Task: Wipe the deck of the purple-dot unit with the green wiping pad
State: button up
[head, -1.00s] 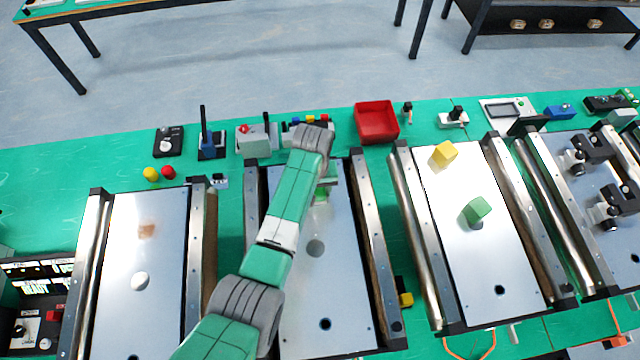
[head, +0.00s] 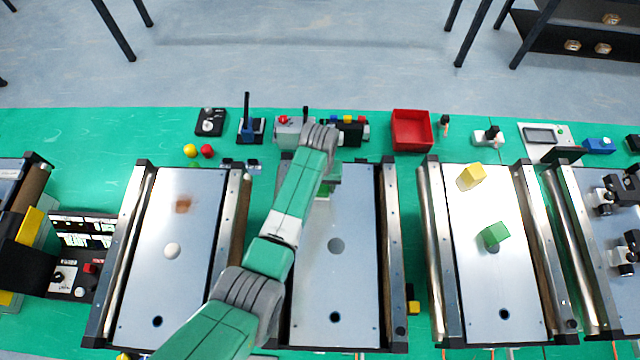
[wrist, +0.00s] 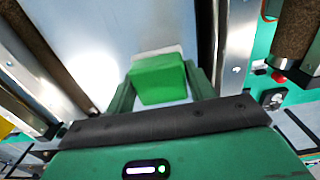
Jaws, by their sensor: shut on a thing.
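My gripper (wrist: 160,92) is shut on the green wiping pad (wrist: 158,78), which has a pale strip along its far edge. In the head view my gripper (head: 330,176) is over the far end of the middle unit's deck (head: 350,285), partly hidden by my arm. I cannot tell whether the pad touches the deck. This deck carries a grey dot and a dark hole. The left unit's deck (head: 187,285) has a brown smudge (head: 183,204) and a whitish dot (head: 172,250). No dot looks clearly purple.
The right unit's deck (head: 483,275) holds a yellow block (head: 471,177) and a green block (head: 495,236). Raised metal rails flank each deck. A red tray (head: 411,130) and small devices stand behind the units. The middle deck's near half is clear beside my arm.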

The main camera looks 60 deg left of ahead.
jog(key=shift+r, duration=2.5)
